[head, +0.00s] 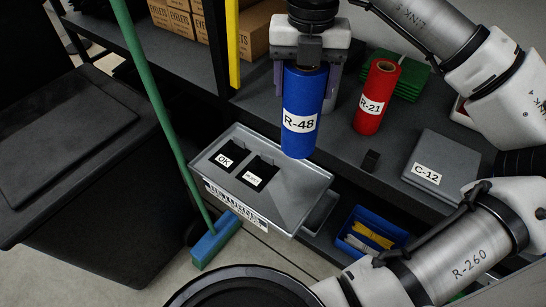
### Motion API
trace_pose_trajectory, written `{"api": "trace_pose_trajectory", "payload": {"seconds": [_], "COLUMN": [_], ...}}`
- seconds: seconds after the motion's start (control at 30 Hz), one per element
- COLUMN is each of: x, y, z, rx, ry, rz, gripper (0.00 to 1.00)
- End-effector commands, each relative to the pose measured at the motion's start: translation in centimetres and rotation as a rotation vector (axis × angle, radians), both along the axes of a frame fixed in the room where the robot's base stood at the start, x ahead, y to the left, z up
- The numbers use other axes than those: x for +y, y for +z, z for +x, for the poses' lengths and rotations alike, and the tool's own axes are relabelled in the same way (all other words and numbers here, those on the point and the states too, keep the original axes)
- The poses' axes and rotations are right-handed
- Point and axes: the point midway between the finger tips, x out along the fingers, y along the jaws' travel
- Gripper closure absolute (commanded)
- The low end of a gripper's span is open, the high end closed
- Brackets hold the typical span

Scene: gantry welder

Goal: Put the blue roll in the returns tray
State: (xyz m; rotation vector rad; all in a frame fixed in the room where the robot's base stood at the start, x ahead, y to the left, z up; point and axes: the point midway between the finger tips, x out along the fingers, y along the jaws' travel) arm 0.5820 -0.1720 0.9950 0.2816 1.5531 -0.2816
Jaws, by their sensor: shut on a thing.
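The blue roll (305,112) carries a white label reading R-48. My gripper (306,75) is shut on its upper end and holds it upright in the air. A grey tray (310,185) with a label strip on its front sits below and to the left of the roll. The roll's lower end overlaps the tray's back right rim in the picture; the gap between them cannot be told.
A red roll (377,96) labelled R-21 stands on the dark shelf, with a grey box (441,166) labelled C-12 to its right. A green broom handle (160,100) leans just left of the tray. A blue bin (371,234) sits lower right. Cardboard boxes stand behind.

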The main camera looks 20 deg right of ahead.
Motion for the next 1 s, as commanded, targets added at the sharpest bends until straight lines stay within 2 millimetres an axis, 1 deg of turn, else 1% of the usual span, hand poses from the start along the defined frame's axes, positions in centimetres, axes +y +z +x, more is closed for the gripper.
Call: {"api": "trace_pose_trajectory", "payload": {"seconds": [0.4, 0.5, 0.6, 0.77, 1.0], "x": [0.1, 0.1, 0.1, 0.0, 0.1], "y": [-10.4, -12.5, -13.9, -15.1, -18.4], "z": [-0.1, -0.1, -0.1, 0.0, 0.0], "rx": [0.001, 0.0, -0.001, 0.0, 0.0], "ry": [0.002, 0.001, 0.001, 0.0, 0.0], "rz": [0.004, 0.004, 0.002, 0.001, 0.002], "gripper": [0.93, 0.93, 0.93, 0.93, 0.93]}}
